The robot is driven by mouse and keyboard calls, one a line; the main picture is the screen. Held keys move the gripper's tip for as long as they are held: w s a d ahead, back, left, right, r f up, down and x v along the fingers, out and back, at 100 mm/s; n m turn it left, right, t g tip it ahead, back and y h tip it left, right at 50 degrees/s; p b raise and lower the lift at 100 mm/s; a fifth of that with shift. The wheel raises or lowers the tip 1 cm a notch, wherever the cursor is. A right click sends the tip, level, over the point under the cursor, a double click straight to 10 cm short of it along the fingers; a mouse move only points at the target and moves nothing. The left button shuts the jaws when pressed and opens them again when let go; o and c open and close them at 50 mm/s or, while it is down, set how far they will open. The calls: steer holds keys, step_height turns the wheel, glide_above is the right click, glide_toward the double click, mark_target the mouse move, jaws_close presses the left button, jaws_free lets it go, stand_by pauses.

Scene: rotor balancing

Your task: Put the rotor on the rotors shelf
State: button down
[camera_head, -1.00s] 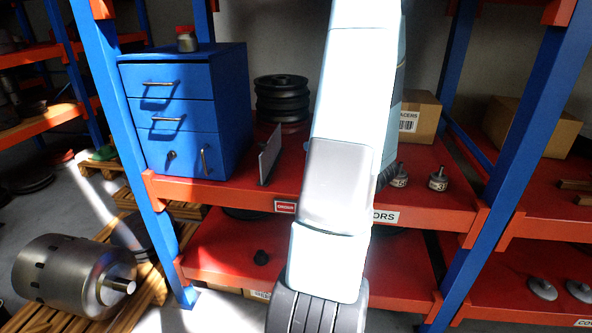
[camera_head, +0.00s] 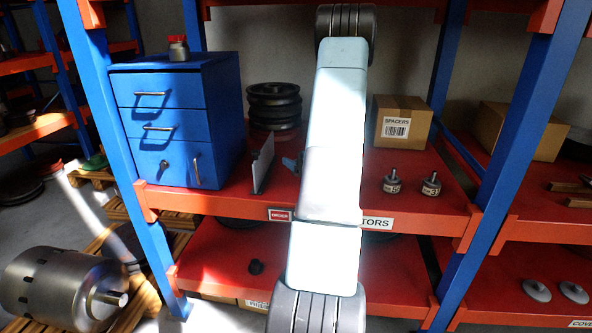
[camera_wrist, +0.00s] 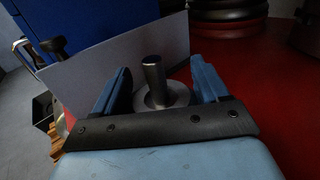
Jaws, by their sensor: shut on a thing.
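The rotor (camera_wrist: 154,75), a grey metal shaft rising from a round disc, sits between the blue fingers of my gripper (camera_wrist: 164,88) in the wrist view. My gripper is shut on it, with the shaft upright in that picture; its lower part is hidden. The red rotors shelf (camera_head: 450,214) has a partly covered label (camera_head: 377,223) ending in "TORS". In the head view, only a bit of my gripper (camera_head: 291,163) shows left of my arm, over this shelf; the rotor is hidden there. Whether the rotor touches the shelf I cannot tell.
A thin upright plate (camera_head: 263,163) stands close left of my gripper, beside a blue drawer cabinet (camera_head: 220,105). Stacked dark discs (camera_head: 274,105) are behind. Two small numbered parts (camera_head: 392,183) and a spacers box (camera_head: 402,120) are on the right. Blue posts (camera_head: 455,250) flank the shelf.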

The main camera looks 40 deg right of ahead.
steer(key=shift+w+d+f, duration=0.15)
steer(key=shift+w+f, duration=0.35)
steer(key=shift+f, duration=1.55)
jaws_free()
steer(key=shift+f, duration=0.1)
